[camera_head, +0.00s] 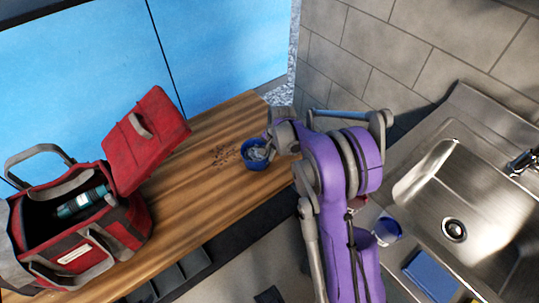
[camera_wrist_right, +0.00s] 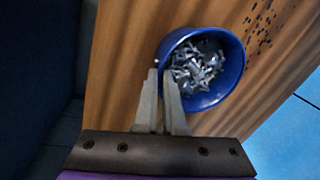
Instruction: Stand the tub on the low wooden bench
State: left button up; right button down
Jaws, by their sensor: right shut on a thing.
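The blue tub (camera_head: 252,164) is at the right end of the wooden bench (camera_head: 190,200), with grey metal-looking bits inside. It is upright or nearly so. In the right wrist view the tub (camera_wrist_right: 239,62) is seen from above, over the wood (camera_wrist_right: 120,60). My right gripper (camera_head: 270,149) is shut on the tub's near rim; its fingers (camera_wrist_right: 162,76) show at the wall in the wrist view. I cannot tell whether the tub's base touches the wood. My left gripper is not in view.
Dark specks (camera_head: 223,155) lie on the bench left of the tub. A red tool bag (camera_head: 130,225) with its flap open stands at the bench's left end. A steel sink (camera_head: 440,190), a second blue container (camera_head: 388,230) and a blue block (camera_head: 430,272) are at the right.

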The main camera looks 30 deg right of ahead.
jog(key=shift+f, duration=0.15)
jog(key=c, duration=1)
grip_release()
jog(key=shift+r, duration=0.2)
